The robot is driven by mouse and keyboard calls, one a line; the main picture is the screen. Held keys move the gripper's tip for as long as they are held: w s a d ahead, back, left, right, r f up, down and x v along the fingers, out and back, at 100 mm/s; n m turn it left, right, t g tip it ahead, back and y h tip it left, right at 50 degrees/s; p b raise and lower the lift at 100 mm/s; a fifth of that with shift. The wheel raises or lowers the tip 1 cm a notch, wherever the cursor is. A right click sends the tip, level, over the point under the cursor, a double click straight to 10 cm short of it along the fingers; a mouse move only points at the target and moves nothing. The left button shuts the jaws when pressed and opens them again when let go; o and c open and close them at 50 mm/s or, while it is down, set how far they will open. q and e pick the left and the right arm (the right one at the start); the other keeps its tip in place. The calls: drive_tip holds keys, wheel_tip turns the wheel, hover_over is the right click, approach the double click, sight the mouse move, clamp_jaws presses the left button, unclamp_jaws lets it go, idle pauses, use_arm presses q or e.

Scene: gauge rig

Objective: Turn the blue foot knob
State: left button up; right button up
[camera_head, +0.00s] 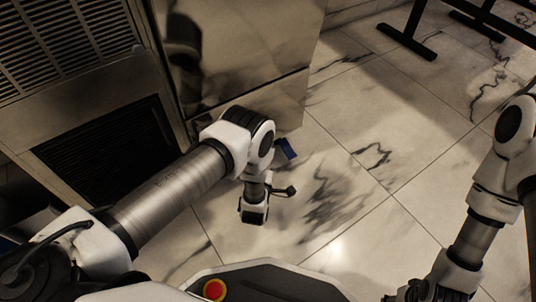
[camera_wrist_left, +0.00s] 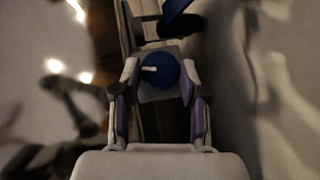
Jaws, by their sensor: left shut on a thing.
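The blue foot knob (camera_wrist_left: 160,70) is round with a white mark on its face. In the left wrist view it sits between the fingertips of my left gripper (camera_wrist_left: 160,77), which is shut on it with one finger on each side. In the head view my left arm reaches down beside the cabinet, and its links hide the knob and the fingers. My right gripper (camera_head: 416,291) is low at the bottom right, dark and partly cut off; its jaws cannot be made out.
A tall metal cabinet (camera_head: 235,50) with vent grilles stands at the back left. A small blue piece (camera_head: 286,148) shows beside my left arm. Black stand feet (camera_head: 406,42) are at the top right. The marble floor (camera_head: 345,215) is clear in the middle.

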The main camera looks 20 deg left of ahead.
wheel_tip(320, 180, up, 7)
drive_tip(key=s+p, duration=0.1)
drive_tip(key=p, duration=0.5)
use_arm(q)
drive_tip(key=shift+w+d+r+m+g+y+b, duration=0.2)
drive_tip(key=shift+m+g+y+b, duration=0.6)
drive_tip(key=shift+m+g, duration=0.7)
drive_tip(key=shift+w+d+r+m+g+y+b, duration=0.2)
drive_tip(key=shift+m+g+y+b, duration=0.55)
drive_tip(key=shift+g, duration=1.3)
drive_tip(key=shift+w+d+r+m+g+y+b, duration=0.15)
drive_tip(key=shift+m+g+y+b, duration=0.4)
drive_tip(key=shift+m+g+y, duration=0.75)
use_arm(e)
drive_tip(key=shift+f, duration=2.05)
use_arm(q)
drive_tip(key=shift+m+g+h, duration=0.25)
drive_tip(key=shift+g+h, duration=0.1)
drive_tip(key=shift+g, duration=0.2)
use_arm(e)
drive_tip(key=shift+w, duration=0.1)
use_arm(q)
drive_tip(key=o, duration=1.1)
drive_tip(key=shift+a, duration=0.1)
